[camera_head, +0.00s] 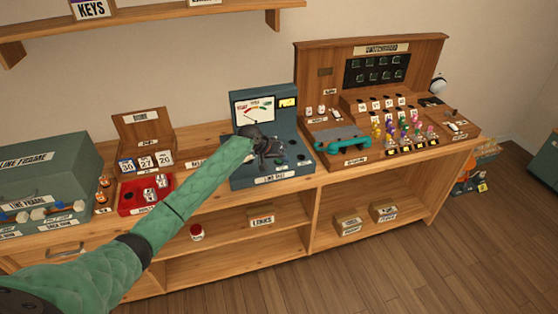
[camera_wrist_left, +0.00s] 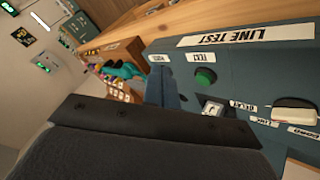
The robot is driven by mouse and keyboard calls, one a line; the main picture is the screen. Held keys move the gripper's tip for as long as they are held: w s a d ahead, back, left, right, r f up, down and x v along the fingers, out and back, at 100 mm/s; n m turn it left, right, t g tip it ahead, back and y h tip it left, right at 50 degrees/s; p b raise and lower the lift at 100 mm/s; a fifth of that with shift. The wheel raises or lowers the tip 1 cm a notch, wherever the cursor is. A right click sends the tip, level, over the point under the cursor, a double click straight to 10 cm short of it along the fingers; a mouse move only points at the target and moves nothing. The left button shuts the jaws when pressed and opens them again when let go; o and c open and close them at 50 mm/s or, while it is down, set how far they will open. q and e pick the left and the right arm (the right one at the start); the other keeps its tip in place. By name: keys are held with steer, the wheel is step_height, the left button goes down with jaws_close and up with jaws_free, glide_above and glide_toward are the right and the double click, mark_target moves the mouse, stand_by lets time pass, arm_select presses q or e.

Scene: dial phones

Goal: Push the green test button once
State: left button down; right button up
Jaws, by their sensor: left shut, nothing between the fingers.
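The green test button (camera_wrist_left: 205,76) shows in the left wrist view as a round green cap in a dark ring, beside a small label on the grey-blue line test box (camera_wrist_left: 230,62). In the head view, the line test box (camera_head: 262,182) stands mid-counter with its meter at the back. My left gripper (camera_head: 270,157) is over its sloping front, shut and empty. The gripper and arm hide part of the panel, and I cannot make out the button there. In the wrist view the button looks uncovered; I cannot tell how far the fingertips are from it. My right gripper is out of view.
A small switch (camera_wrist_left: 211,108) sits close to the button. A red tray (camera_head: 131,197) and calendar stand (camera_head: 143,138) are left of the box. A wooden switchboard (camera_head: 369,63) with a teal handset (camera_head: 341,138) is to the right.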

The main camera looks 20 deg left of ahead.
arm_select(q)
steer(key=w+a+r+n, duration=0.1)
steer(key=w+a+r, duration=0.3)
steer(key=w+r, duration=0.1)
steer(key=shift+w+a+r+t, duration=0.2)
steer(key=shift+w+a+t, duration=0.2)
steer(key=shift+w, duration=0.2)
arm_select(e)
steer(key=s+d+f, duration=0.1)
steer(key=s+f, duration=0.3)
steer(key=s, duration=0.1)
arm_select(q)
steer(key=shift+f, duration=0.15)
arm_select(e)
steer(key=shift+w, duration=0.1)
arm_select(q)
step_height(320, 180, down, 6)
steer(key=b, duration=0.4)
steer(key=shift+f+b, duration=0.25)
steer(key=shift+b, duration=0.05)
steer(key=shift+f+b, duration=0.35)
steer(key=shift+f, duration=0.65)
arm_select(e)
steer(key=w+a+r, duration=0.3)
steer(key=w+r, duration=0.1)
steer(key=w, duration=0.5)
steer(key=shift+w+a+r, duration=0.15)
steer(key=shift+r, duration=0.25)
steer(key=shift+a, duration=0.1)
